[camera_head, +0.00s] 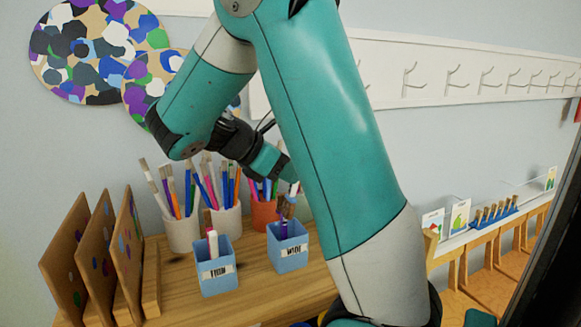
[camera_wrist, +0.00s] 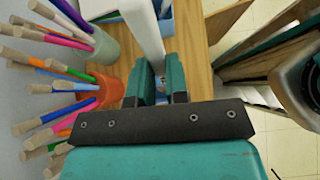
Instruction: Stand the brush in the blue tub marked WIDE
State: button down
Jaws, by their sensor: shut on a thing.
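The blue tub marked WIDE (camera_head: 288,250) stands on the wooden shelf in the head view, with dark and purple brush parts showing above its rim. Another blue tub (camera_head: 218,276) with a different label stands left of it and holds a white and pink-handled piece. In the wrist view my gripper (camera_wrist: 161,78) is shut on a long pale thing (camera_wrist: 144,32), seemingly the brush, which runs away from the fingers past a blue tub (camera_wrist: 166,24). In the head view my arm hides the fingertips and most of what they hold.
A white pot (camera_head: 182,236) and an orange pot (camera_head: 263,216) of brushes stand behind the tubs. Upright wooden boards (camera_head: 126,250) stand at the left. A hook rail (camera_head: 455,75) is on the wall. A low shelf with cards is at the right.

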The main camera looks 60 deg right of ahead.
aim_at(287, 203)
jog(key=shift+w+a+f+b, duration=0.15)
jog(key=shift+a+f+b, duration=0.1)
jog(key=shift+f+b, duration=0.65)
jog(key=shift+w+a+f+b, duration=0.15)
jog(key=shift+a+f+b, duration=0.1)
jog(key=shift+f+b, duration=0.65)
jog(key=shift+s+d+f+b, duration=0.15)
jog(key=shift+f+b, duration=0.15)
jog(key=shift+f, duration=0.4)
jog(key=shift+s+d+f+b, duration=0.15)
jog(key=shift+f+b, duration=0.15)
jog(key=shift+f, duration=0.35)
jog(key=shift+d+f+b, duration=0.15)
jog(key=shift+f+b, duration=0.15)
jog(key=shift+f, duration=0.4)
jog(key=c, duration=1.1)
grip_release()
jog(key=shift+o, duration=0.2)
jog(key=p+v, duration=0.6)
jog(key=v, duration=0.6)
jog(key=shift+p, duration=0.35)
